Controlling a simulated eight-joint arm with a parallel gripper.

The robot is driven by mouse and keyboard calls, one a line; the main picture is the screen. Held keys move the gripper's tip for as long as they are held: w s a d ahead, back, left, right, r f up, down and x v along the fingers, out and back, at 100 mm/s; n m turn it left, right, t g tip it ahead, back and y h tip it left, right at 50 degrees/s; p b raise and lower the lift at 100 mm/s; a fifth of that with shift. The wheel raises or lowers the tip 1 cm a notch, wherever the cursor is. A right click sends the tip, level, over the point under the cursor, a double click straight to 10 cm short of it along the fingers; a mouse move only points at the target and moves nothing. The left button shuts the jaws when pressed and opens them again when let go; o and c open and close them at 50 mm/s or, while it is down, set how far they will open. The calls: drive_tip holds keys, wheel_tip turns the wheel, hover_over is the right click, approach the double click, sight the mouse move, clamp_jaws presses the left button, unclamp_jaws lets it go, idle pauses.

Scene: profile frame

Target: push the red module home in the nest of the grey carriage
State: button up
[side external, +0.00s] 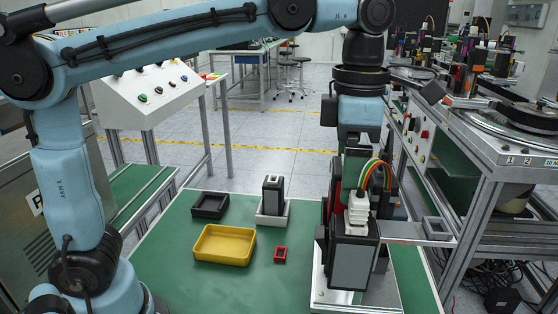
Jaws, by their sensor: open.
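My gripper (357,150) hangs below the blue wrist at the right of the green bench, pointing down. Its fingertips are hard to make out among dark parts; the jaws are open. A red part (335,188) shows just below and left of the gripper, mostly hidden by a dark block with a grey face (350,266) and white connectors. I cannot tell whether it is the red module or how it is seated. A small red square frame (280,254) lies apart on the bench. The grey carriage and its nest cannot be clearly picked out in this crowded area.
A yellow tray (225,261) and a black tray (210,214) stand left on the bench. A black and grey block (273,190) stands upright in a pale holder (272,219). A metal plate (420,239) juts out right of the gripper. The front left bench is clear.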

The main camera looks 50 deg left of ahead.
wheel_tip(320, 180, up, 10)
drive_tip(key=shift+f, duration=0.1)
idle(0.4)
drive_tip(key=shift+a, duration=0.15)
drive_tip(key=shift+w+a+f+m, duration=0.15)
drive_tip(key=shift+m, duration=0.25)
drive_tip(key=s+a+f+m+t, duration=0.2)
drive_tip(key=a+f+m, duration=0.5)
drive_tip(key=f+m, duration=0.4)
drive_tip(key=s+a+f+m+t, duration=0.3)
drive_tip(key=a+f+m+t, duration=0.2)
drive_tip(key=f+m, duration=0.7)
drive_tip(key=a+m, duration=0.2)
drive_tip(key=m, duration=0.1)
drive_tip(key=shift+s+f, duration=0.2)
drive_tip(key=shift+s, duration=0.1)
